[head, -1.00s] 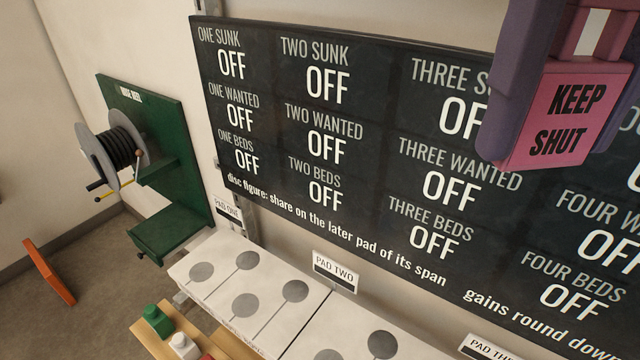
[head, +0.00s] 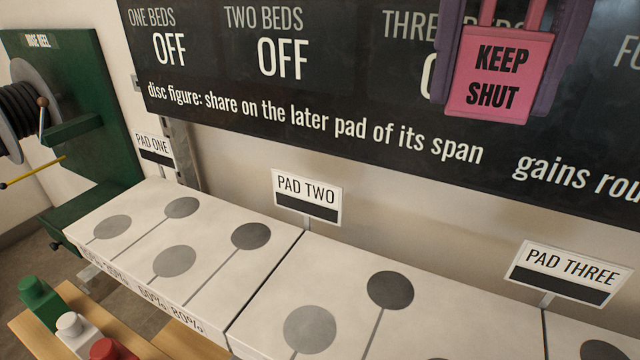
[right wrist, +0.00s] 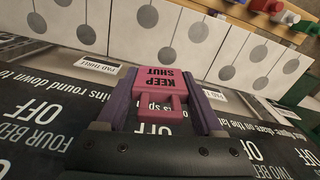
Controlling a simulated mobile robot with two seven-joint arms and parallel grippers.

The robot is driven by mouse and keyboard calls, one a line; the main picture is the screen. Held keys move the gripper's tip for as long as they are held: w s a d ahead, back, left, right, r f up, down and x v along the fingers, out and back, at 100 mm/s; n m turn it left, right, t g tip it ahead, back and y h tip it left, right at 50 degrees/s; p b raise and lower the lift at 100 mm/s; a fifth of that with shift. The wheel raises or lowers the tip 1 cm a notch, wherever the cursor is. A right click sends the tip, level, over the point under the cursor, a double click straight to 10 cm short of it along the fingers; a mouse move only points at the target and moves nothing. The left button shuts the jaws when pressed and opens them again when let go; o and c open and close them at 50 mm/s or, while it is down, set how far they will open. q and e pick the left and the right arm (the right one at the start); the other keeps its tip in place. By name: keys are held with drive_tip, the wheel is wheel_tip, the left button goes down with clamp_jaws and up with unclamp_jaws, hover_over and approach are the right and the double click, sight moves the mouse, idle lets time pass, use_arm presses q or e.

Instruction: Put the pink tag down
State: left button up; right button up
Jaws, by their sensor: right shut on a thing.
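The pink tag (head: 497,75) reads "KEEP SHUT" and hangs upright between the purple fingers of my right gripper (head: 499,60), in front of the black board. My right gripper is shut on it. The right wrist view shows the tag (right wrist: 160,92) between the two fingers (right wrist: 165,100), its lettered end pointing out past them. The tag appears held in the air, apart from the white pads. My left gripper is not in the head view.
White pads with grey discs (head: 140,225) run along below the black board (head: 330,110). Small signs for pad two (head: 306,190) and pad three (head: 570,270) stand behind them. Green, white and red knobbed pieces (head: 70,325) sit at lower left. A green hose reel (head: 90,120) stands at left.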

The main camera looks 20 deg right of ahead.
wheel_tip(320, 180, down, 11)
drive_tip(key=d+m+b, duration=0.2)
drive_tip(key=b, duration=1.1)
hover_over(415, 333)
wheel_tip(415, 333, down, 15)
drive_tip(key=shift+f, duration=0.1)
wheel_tip(415, 333, down, 4)
drive_tip(key=shift+f+b, duration=0.1)
drive_tip(key=shift+b, duration=0.5)
drive_tip(key=shift+f, duration=0.2)
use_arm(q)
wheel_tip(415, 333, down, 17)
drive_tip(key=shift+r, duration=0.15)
use_arm(e)
drive_tip(key=o, duration=0.9)
drive_tip(key=shift+f, duration=0.1)
drive_tip(key=o, duration=0.4)
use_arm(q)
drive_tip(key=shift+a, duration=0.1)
